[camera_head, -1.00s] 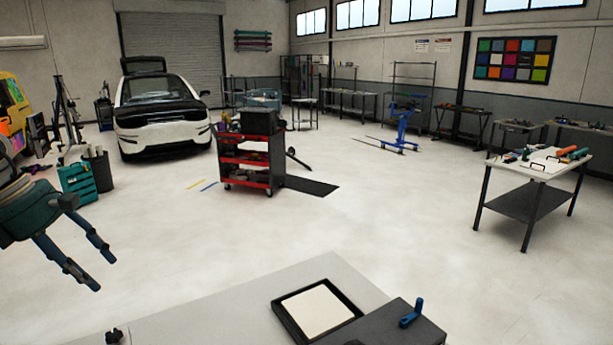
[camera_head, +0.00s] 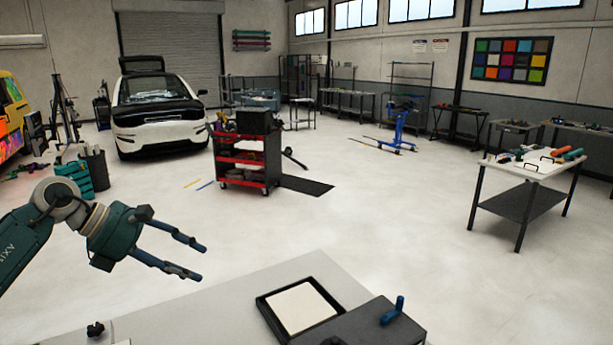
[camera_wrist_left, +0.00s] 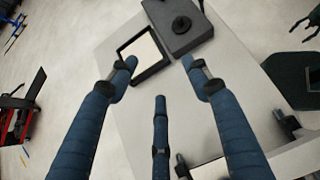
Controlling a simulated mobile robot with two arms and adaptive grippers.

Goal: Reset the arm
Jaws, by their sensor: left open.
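My left gripper (camera_head: 202,262) hangs above the near left part of the grey table (camera_head: 215,305), pointing right. Its blue fingers are spread and empty. They also show in the left wrist view (camera_wrist_left: 159,75), apart from each other with the table below. A dark frame with a cream panel (camera_head: 303,308) lies on the table, to the right of the gripper. A dark box with a blue handle (camera_head: 393,311) stands beside it. At the right edge of the left wrist view is a dark claw-like shape, perhaps my right gripper (camera_wrist_left: 305,24); its state is unclear.
A red and black tool cart (camera_head: 247,160) stands on the open floor beyond the table. A white-topped workbench (camera_head: 530,165) stands at the right, with tools on it. A small black knob (camera_head: 95,330) is at the table's near left. The air around the left gripper is clear.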

